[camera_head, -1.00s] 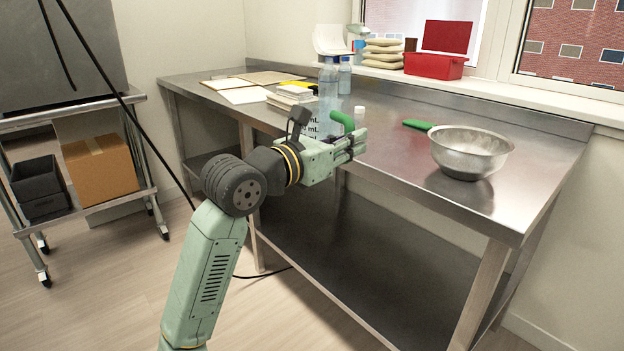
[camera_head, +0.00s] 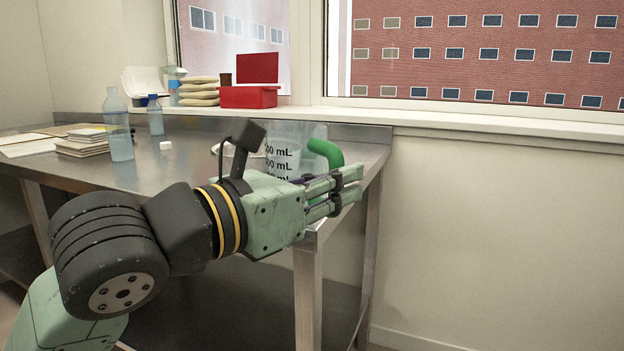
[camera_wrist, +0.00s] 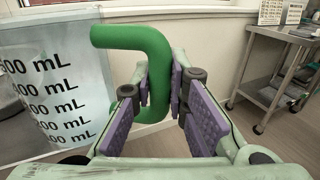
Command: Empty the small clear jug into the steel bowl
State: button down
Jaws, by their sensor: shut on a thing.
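The clear jug (camera_head: 283,140) with black mL markings and a green handle (camera_head: 325,153) is in front of the table's right end in the head view, roughly upright. My gripper (camera_head: 347,188) is shut on the green handle. In the wrist view the handle (camera_wrist: 140,38) passes between the purple finger pads of my gripper (camera_wrist: 160,88), and the jug's marked wall (camera_wrist: 65,85) is at the left. I cannot tell how much is in the jug. The steel bowl is not clearly seen; the jug and my gripper cover much of that part of the table.
On the steel table (camera_head: 190,150) stand two clear bottles (camera_head: 118,125) (camera_head: 155,115) and a stack of books (camera_head: 85,145) at the left. A red box (camera_head: 250,95) is on the sill.

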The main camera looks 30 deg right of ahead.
aim_at(321, 141)
jog(key=shift+s+d+f, duration=0.15)
jog(key=shift+d+f, duration=0.1)
jog(key=shift+d, duration=0.15)
jog(key=shift+r, duration=0.1)
jog(key=shift+w+r+n+p, duration=0.55)
jog(key=shift+r+p, duration=0.2)
jog(key=shift+p, duration=0.4)
jog(key=shift+w+r+n+p, duration=0.5)
jog(key=shift+r+p, duration=0.25)
jog(key=shift+p, duration=0.35)
jog(key=shift+w+r+n+p, duration=0.25)
jog(key=shift+r+p, duration=0.05)
jog(key=shift+p, duration=0.1)
jog(key=shift+f, duration=0.2)
jog(key=shift+r, duration=0.1)
jog(key=shift+w+a+r+n+g+y+p, duration=0.15)
jog(key=shift+w+r+n+g+y+p, duration=0.2)
jog(key=shift+w+r+n+p, duration=0.55)
jog(key=shift+f, duration=0.1)
